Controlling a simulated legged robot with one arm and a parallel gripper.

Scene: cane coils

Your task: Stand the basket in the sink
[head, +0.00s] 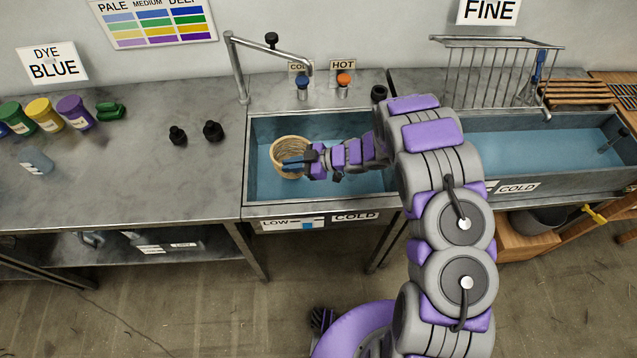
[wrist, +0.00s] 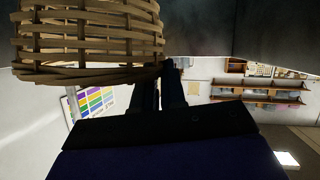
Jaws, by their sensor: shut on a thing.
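The basket (head: 288,148) is a round, pale woven cane basket. In the head view it is inside the left sink (head: 250,165), in its left half, over blue water. I cannot tell whether its base touches the sink floor. In the wrist view the basket (wrist: 88,45) fills the upper left, close to the dark fingers (wrist: 172,88). The exact grip point is partly hidden.
A tap (head: 240,70) rises behind the sink, its spout reaching over the back edge. Two black knobs (head: 212,131) sit on the counter to the left. A second sink (head: 540,150) with a wire rack (head: 490,75) is at right.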

